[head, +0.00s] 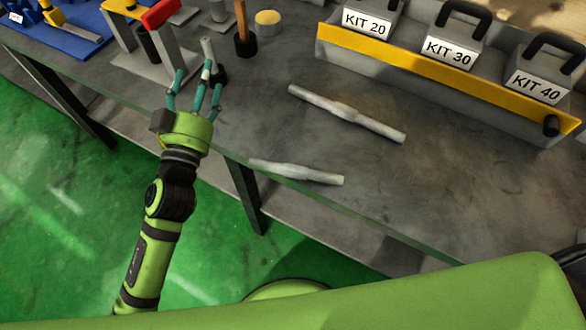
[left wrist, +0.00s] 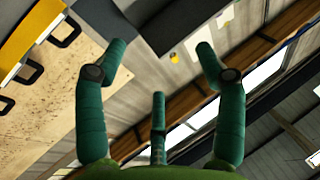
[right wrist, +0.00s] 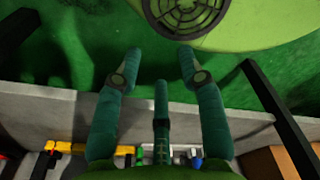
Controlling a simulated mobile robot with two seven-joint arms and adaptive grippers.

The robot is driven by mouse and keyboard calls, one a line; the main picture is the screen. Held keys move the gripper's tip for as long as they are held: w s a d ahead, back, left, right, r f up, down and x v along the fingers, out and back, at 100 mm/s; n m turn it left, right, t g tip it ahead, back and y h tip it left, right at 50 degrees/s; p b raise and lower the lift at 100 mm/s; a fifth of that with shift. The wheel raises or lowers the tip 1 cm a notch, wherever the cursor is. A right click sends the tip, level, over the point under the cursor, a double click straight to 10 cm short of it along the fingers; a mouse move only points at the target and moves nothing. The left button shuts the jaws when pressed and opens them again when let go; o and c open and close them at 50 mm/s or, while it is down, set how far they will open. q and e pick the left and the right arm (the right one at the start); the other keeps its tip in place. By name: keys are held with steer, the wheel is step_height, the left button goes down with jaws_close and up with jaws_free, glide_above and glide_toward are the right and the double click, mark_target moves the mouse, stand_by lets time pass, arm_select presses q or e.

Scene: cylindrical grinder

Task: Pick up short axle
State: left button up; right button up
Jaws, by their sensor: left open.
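The short axle (head: 297,172), a pale grey rod with a thicker middle, lies on the table near its front edge in the head view. A longer axle (head: 347,113) of the same look lies behind it and to the right. My left gripper (head: 197,84) is open and empty, to the left of the short axle and apart from it, fingers pointing up the picture. In the left wrist view its spread fingers (left wrist: 160,65) face the wall and window, with no axle seen. My right gripper (right wrist: 160,68) shows only in its wrist view, fingers spread and empty.
A grey, yellow-edged bin (head: 430,62) holds boxes marked KIT 20, KIT 30 and KIT 40 at the back right. A red-topped stand (head: 164,40), a wooden-handled tool (head: 243,30) and a round tin (head: 267,22) stand behind the left gripper. The table's right middle is clear.

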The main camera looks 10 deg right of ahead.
arm_select(q)
steer(key=s+d+r+m+h, duration=0.2)
steer(key=d+r+m+h, duration=0.2)
steer(key=d+r+h, duration=0.15)
step_height(320, 180, up, 6)
steer(key=m+g+h, duration=1.1)
steer(key=m, duration=0.1)
glide_above(279, 170)
steer(key=w+d, duration=0.2)
steer(key=s+d+f+m+g, duration=0.2)
steer(key=s+d+m+g, duration=0.15)
steer(key=g, duration=0.25)
steer(key=s+f+m+g+y, duration=0.3)
steer(key=s+f+g+y, duration=0.15)
steer(key=f+y, duration=0.3)
steer(key=w+a+f+n+t+y, duration=0.3)
steer(key=w+a+f+y, duration=0.2)
steer(key=a+f+y, duration=0.45)
steer(key=shift+h, duration=0.25)
steer(key=x, duration=0.7)
steer(key=shift+d+f, duration=0.2)
steer(key=shift+c, duration=0.4)
